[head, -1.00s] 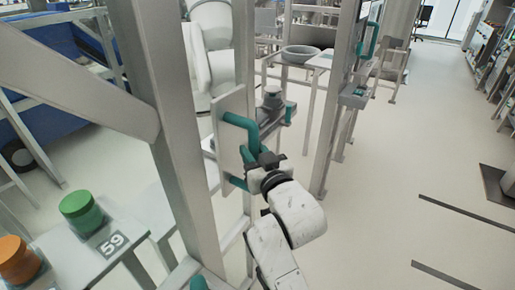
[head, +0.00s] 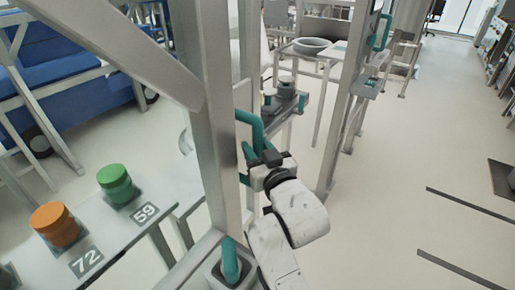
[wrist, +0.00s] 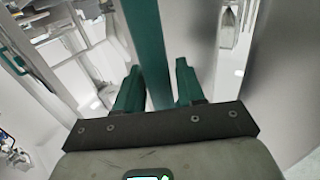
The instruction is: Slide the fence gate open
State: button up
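The gate's green handle (head: 252,127) is an upright bar in the middle of the head view, close behind the near metal post. My gripper (head: 264,163) is at this handle. The pale gate panel behind the handle is mostly hidden by the near post (head: 207,120) in the head view.
A far metal post (head: 345,110) stands to the right of the handle. A shelf (head: 112,232) marked 59 and 72 with green (head: 116,183) and orange (head: 55,224) jars is at lower left. Open floor (head: 400,170) lies to the right.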

jog(key=shift+o, duration=0.7)
jog(key=b+v, duration=0.1)
jog(key=v, duration=0.9)
jog(key=shift+s+d, duration=0.2)
jog(key=shift+s, duration=0.15)
